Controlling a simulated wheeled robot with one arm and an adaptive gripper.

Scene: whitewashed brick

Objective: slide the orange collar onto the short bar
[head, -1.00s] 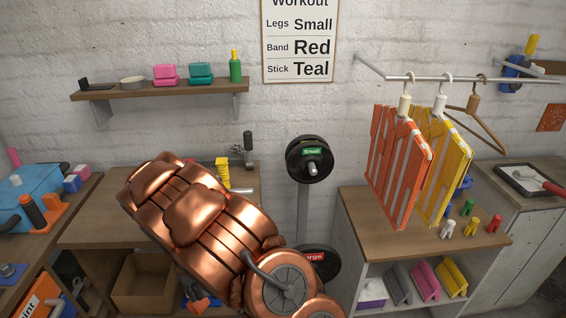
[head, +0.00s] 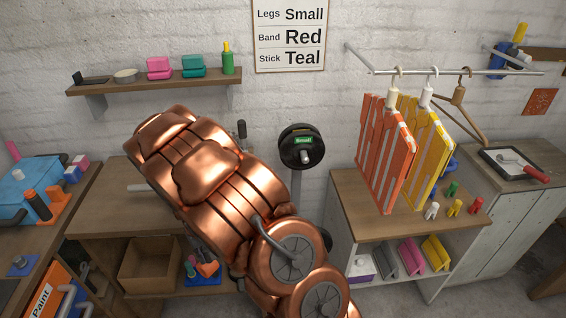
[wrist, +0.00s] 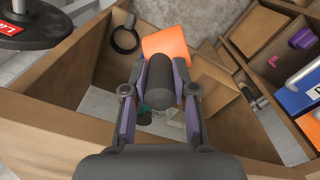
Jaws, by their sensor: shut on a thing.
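In the wrist view my gripper (wrist: 162,105) is shut on the dark cylindrical grip of the orange collar (wrist: 166,45). The collar's orange part shows just beyond the fingertips, above the open wooden shelving. In the head view my copper arm hides the gripper and collar. A light grey rod end, likely the short bar (head: 140,187), juts out left of my arm above the middle bench. The rest of it is hidden behind the arm. I cannot make out the bar in the wrist view.
A hanger rack with orange and yellow panels is on the right cabinet (head: 350,200). The left bench holds a blue box (head: 25,190). A wooden box (head: 150,265) is on the lower shelf.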

